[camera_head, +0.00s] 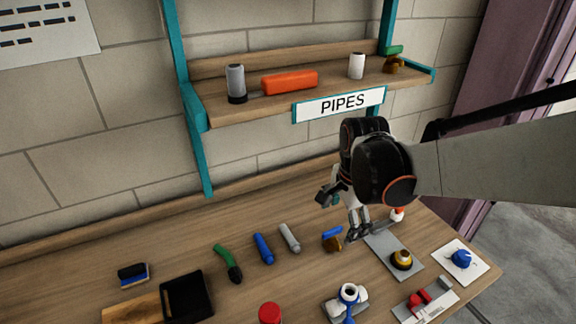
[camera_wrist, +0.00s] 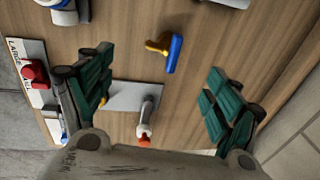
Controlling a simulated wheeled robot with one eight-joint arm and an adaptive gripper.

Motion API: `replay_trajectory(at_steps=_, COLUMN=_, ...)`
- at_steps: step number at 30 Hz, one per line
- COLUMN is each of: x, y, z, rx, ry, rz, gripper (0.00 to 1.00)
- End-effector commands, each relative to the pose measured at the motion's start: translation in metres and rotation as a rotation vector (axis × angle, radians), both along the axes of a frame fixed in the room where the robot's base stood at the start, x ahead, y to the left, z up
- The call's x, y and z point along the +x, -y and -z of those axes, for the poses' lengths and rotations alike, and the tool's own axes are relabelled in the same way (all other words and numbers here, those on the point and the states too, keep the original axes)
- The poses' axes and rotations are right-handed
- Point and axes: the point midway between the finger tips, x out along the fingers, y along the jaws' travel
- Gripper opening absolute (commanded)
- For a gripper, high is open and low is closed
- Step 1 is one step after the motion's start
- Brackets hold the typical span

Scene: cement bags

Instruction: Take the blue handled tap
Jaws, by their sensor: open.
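The blue handled tap (camera_head: 332,241) lies on the wooden workbench, a blue lever over a brass body. It also shows in the wrist view (camera_wrist: 172,54), near the top middle, with its brass end pointing left. My gripper (camera_head: 343,214) hangs above the bench near the tap, its fingers apart. In the wrist view my gripper (camera_wrist: 160,93) has green-padded fingers spread wide at left and right. Nothing is held between them, and the tap lies beyond the fingertips and apart from them.
A grey plate (camera_head: 381,243) with a brass ring (camera_head: 401,259) and a white, red-tipped piece (camera_wrist: 146,122) lies beside the tap. A grey pipe (camera_head: 289,238) and a blue pipe (camera_head: 263,249) lie to its left. The PIPES shelf (camera_head: 338,104) stands behind, holding a green-handled tap (camera_head: 393,60).

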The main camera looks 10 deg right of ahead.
Motion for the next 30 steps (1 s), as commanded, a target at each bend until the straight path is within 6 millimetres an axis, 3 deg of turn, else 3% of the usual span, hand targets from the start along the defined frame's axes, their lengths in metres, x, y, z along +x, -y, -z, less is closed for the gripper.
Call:
replay_trajectory(at_steps=6, x=0.022, y=0.000, z=0.038, rx=0.022, ry=-0.092, rz=0.246, gripper=0.83)
replay_trajectory(at_steps=12, x=0.028, y=0.000, z=0.054, rx=0.024, ry=-0.131, rz=0.355, gripper=0.83)
replay_trajectory(at_steps=17, x=0.028, y=0.000, z=0.065, rx=0.025, ry=-0.135, rz=0.367, gripper=0.83)
replay_trajectory(at_steps=25, x=0.028, y=0.000, z=0.109, rx=0.024, ry=-0.134, rz=0.360, gripper=0.83)
replay_trajectory(at_steps=30, x=0.028, y=0.000, z=0.102, rx=0.023, ry=-0.134, rz=0.335, gripper=0.83)
